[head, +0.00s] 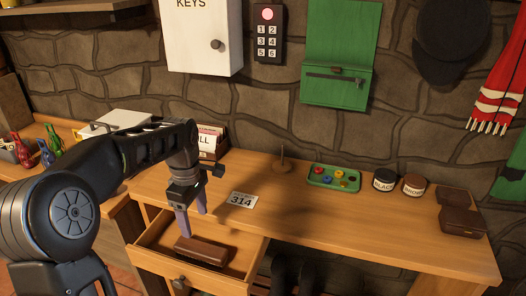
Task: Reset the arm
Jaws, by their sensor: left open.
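My left arm comes in from the left and reaches over the wooden desk (330,225). My left gripper (192,222) points down, open, with its purple-grey fingers above the pulled-out drawer (160,256). A brown, oblong leather-like item (204,250) lies in the drawer, just below and beyond the fingertips. Nothing shows between the fingers. My right gripper is not in view.
On the desk are a card marked 314 (242,200), a spike on a round base (282,167), a green tray (334,178), jars labelled black (384,181) and brown (413,185), and brown wallets (463,221). A keypad (268,35) and a white key cabinet (204,40) hang behind.

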